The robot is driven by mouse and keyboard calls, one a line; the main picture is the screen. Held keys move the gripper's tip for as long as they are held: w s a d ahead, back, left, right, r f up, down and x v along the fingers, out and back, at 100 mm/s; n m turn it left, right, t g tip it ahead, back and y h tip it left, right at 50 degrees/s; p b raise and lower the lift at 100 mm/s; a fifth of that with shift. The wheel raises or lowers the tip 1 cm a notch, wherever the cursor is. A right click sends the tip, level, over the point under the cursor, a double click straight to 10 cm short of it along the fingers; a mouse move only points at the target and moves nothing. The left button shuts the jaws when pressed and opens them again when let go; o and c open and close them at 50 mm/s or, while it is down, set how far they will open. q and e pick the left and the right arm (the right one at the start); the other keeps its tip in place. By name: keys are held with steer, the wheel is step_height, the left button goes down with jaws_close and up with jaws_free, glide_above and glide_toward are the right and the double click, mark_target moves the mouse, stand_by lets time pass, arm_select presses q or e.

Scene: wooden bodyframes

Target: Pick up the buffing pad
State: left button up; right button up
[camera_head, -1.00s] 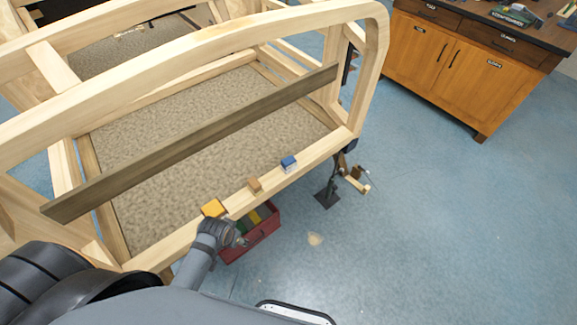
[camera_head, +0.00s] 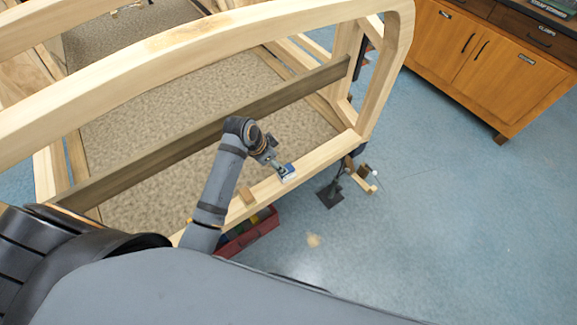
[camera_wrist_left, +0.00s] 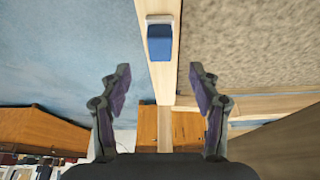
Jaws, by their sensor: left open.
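A small blue pad with a white edge (camera_head: 289,174), which looks like the buffing pad, lies on the pale wooden rail (camera_head: 318,156) near its right end. In the left wrist view the blue pad (camera_wrist_left: 159,42) rests on the rail, ahead of the fingertips and roughly centred between them. My left gripper (camera_head: 279,166) is at the pad in the head view and hides part of it. In the wrist view my left gripper (camera_wrist_left: 160,72) has its fingers spread, with nothing between them. My right gripper is not in view.
A red bin (camera_head: 248,236) with coloured items is below the rail. A dark slat (camera_head: 150,158) runs across the frame behind my arm. A wooden cabinet (camera_head: 490,65) stands at the upper right.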

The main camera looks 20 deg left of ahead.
mark_target(292, 174)
arm_select(q)
steer(key=x, duration=0.3)
steer(key=shift+d+f, duration=0.15)
steer(key=shift+f, duration=0.25)
steer(key=shift+x, duration=0.8)
steer(key=x, duration=0.3)
steer(key=shift+w+d+f, duration=0.15)
steer(key=shift+w+f, duration=0.15)
steer(key=shift+f, duration=0.15)
steer(key=c, duration=1.3)
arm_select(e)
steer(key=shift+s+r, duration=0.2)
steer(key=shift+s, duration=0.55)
arm_select(q)
steer(key=shift+o, duration=0.2)
steer(key=shift+p, duration=0.3)
